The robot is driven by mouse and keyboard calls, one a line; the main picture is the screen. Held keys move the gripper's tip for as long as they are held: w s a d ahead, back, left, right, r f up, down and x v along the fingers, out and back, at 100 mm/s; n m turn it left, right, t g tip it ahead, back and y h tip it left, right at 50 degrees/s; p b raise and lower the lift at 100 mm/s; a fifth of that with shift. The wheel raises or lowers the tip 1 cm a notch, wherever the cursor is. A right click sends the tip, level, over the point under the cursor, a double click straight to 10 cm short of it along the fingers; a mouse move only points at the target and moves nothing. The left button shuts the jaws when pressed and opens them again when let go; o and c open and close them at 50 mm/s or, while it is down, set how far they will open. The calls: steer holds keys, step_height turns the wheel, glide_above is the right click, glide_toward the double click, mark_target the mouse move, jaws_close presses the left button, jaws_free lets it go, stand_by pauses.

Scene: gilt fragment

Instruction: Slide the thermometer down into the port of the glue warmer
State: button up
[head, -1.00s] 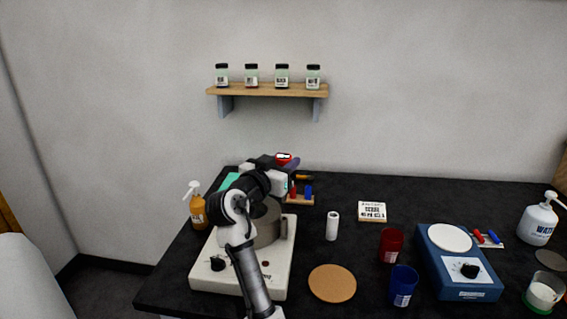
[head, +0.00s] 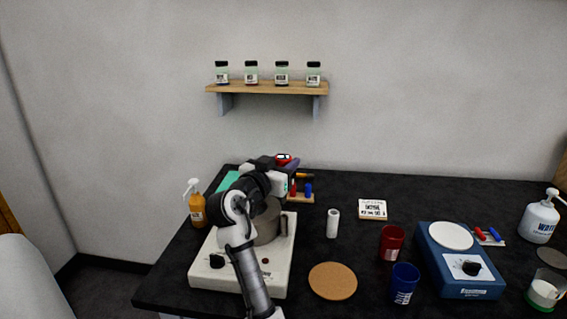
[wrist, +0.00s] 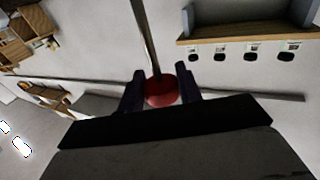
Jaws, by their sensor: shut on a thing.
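The thermometer has a red head (wrist: 160,90) with a thin metal stem (wrist: 143,35) running to the top edge of the wrist view. My gripper (wrist: 160,86) is shut on the red head, one dark finger on each side. The glue warmer (head: 276,279) is a cream base with a black knob and a grey metal pot (head: 268,232). My arm covers part of it. I cannot clearly make out its port.
An amber pump bottle (head: 197,210) stands left of the warmer. A white cylinder (head: 333,224), a cork mat (head: 333,281), a red cup (head: 391,242) and a blue cup (head: 403,284) are to its right. A shelf (head: 268,87) with several jars hangs on the wall.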

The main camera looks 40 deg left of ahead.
steer(key=shift+w+f+b, duration=0.15)
steer(key=shift+f+b, duration=3.3)
steer(key=shift+f, duration=1.1)
steer(key=o, duration=1)
steer(key=shift+r, duration=0.1)
steer(key=shift+o, duration=0.2)
steer(key=s+d+b, duration=0.2)
steer(key=s+b, duration=0.1)
steer(key=s, duration=1)
steer(key=shift+s+f, duration=0.25)
steer(key=shift+s, duration=0.1)
